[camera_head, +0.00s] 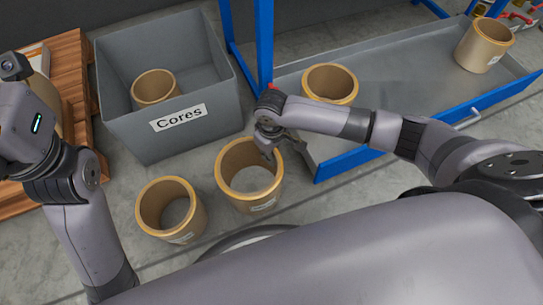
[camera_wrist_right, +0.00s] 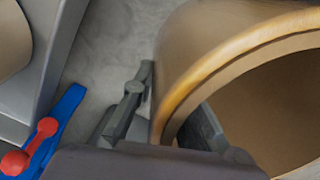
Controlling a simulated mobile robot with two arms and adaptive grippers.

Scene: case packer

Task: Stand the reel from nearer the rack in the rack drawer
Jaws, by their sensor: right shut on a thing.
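The tan reel nearer the rack (camera_head: 233,185) is upright beside another tan floor reel (camera_head: 190,222). I cannot tell whether it touches the floor. My right gripper (camera_head: 268,152) is shut on its rack-side rim. In the right wrist view the gripper (camera_wrist_right: 172,125) has one finger outside the reel's wall (camera_wrist_right: 185,65) and the other inside. The grey rack drawer (camera_head: 400,95) is pulled out at the right, with one reel (camera_head: 330,80) at its left end, partly behind my arm, and another (camera_head: 482,48) at its right end. My left arm shows, but its gripper does not.
A grey bin labelled Cores (camera_head: 190,140) stands left of the rack and holds one reel (camera_head: 153,88). The blue rack post (camera_head: 264,45) rises beside it. A wooden pallet (camera_head: 72,75) lies at the far left. The drawer's middle is free of reels.

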